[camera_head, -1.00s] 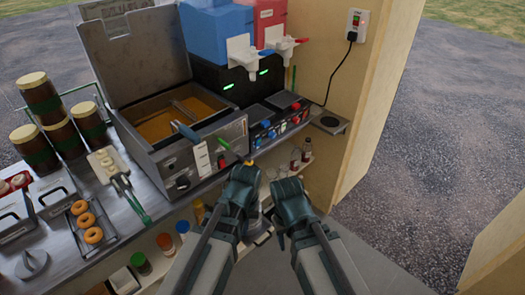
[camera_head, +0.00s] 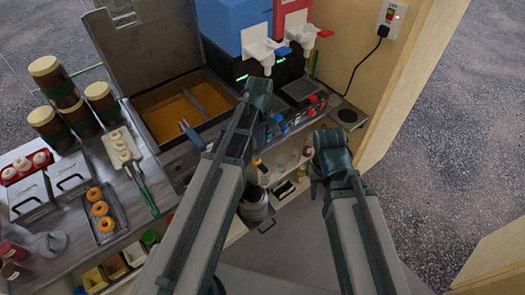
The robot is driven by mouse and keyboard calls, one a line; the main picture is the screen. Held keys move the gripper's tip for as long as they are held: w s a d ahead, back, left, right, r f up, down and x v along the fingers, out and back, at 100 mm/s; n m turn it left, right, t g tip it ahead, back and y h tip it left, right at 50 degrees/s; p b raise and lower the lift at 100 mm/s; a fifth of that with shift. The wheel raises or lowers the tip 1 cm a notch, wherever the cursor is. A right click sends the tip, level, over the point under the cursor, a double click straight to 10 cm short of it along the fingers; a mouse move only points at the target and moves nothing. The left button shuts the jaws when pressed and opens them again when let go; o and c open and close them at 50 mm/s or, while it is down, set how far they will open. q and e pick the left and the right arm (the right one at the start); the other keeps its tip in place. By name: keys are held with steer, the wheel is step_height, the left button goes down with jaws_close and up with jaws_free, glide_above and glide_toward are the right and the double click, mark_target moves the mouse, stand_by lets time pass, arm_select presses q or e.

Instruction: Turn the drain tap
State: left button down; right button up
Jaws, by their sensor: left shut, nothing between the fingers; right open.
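The fryer is a grey metal box with a raised lid and golden oil (camera_head: 172,118) inside, at the back left of the counter. Its front panel is mostly hidden behind my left arm, and I cannot make out the drain tap. My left gripper (camera_head: 258,88) is over the fryer's right end, near the drink dispensers; it is seen from behind and is shut with nothing in it. A metal pot (camera_head: 255,208) stands below the counter, partly hidden by my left arm. My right gripper (camera_head: 328,142) is open and empty, in front of the counter's right end.
Doughnuts (camera_head: 100,209), jars (camera_head: 103,98) and trays fill the left counter. A wooden wall (camera_head: 405,85) bounds the right.

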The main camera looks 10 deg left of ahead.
mark_target(260, 169)
arm_select(q)
step_height(260, 169, down, 14)
steer(key=b, duration=1.3)
steer(key=shift+b, duration=0.35)
steer(key=shift+s+a+t, duration=0.1)
steer(key=shift+t, duration=0.2)
steer(key=shift+s+a+f+t+h, duration=0.15)
steer(key=shift+t+h, duration=0.15)
steer(key=shift+h, duration=0.2)
steer(key=shift+s+a+t+h+b, duration=0.1)
steer(key=shift+s+t+h+b, duration=0.1)
steer(key=shift+t+h+b, duration=0.3)
steer(key=shift+s+a+f+b, duration=0.2)
steer(key=shift+f+b, duration=0.1)
steer(key=shift+b, duration=0.1)
